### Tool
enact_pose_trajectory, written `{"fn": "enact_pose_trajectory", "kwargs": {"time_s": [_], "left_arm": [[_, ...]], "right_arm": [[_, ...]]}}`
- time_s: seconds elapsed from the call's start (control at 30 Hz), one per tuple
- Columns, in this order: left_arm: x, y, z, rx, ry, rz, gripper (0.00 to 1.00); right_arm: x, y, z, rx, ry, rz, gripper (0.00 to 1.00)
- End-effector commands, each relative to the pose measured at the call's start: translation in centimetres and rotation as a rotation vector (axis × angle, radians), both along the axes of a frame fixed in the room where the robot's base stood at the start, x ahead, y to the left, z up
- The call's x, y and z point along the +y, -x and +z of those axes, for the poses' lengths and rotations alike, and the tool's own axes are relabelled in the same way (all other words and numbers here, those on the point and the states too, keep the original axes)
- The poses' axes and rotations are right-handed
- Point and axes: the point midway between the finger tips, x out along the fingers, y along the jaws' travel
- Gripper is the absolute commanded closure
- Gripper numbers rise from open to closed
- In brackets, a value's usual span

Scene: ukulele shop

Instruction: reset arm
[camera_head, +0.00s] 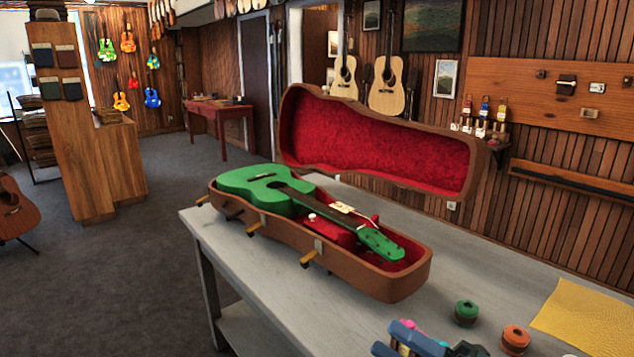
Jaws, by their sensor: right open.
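My right gripper (422,342) shows at the bottom edge, low over the front of the grey table (470,265). Its jaws are open, and most of it is cut off by the frame. Something pink (411,325) shows just behind its blue parts; I cannot tell whether it is held. My left gripper is out of view. A green ukulele (262,190) lies in the open brown case (385,283) with red lining, apart from my right gripper. The case lid (375,142) stands up behind it.
A green round container (466,313) and an orange one (515,339) stand right of my gripper. A yellow cloth (590,320) lies at the table's right. The tabletop behind the containers is clear. A wooden display stand (80,120) is on the floor at left.

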Motion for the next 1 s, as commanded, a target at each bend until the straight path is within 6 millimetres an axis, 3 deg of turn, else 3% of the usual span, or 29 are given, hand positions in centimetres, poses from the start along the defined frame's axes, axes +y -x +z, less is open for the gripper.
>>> {"fn": "enact_pose_trajectory", "kwargs": {"time_s": [0.1, 0.17, 0.2, 0.3, 0.4, 0.6, 1.0], "left_arm": [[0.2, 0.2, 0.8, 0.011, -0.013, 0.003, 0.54], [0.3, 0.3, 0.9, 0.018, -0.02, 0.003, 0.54], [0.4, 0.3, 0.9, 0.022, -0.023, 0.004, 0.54], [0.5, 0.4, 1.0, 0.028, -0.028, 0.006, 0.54], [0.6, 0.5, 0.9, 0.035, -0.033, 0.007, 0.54], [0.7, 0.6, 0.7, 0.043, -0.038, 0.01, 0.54], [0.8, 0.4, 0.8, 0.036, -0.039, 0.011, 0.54]], "right_arm": [[-2.0, -1.0, -5.7, 0.522, -0.338, -0.229, 0.57], [-3.1, -0.3, -10.0, 0.79, -0.49, -0.343, 0.57], [-3.6, 0.7, -12.8, 0.952, -0.578, -0.412, 0.57], [-4.0, 3.9, -18.6, 1.275, -0.743, -0.547, 0.57], [-3.8, 7.1, -22.3, 1.491, -0.845, -0.637, 0.57], [-3.2, 10.6, -25.4, 1.689, -0.934, -0.718, 0.57], [-3.2, 10.9, -25.7, 1.707, -0.939, -0.725, 0.57]]}}
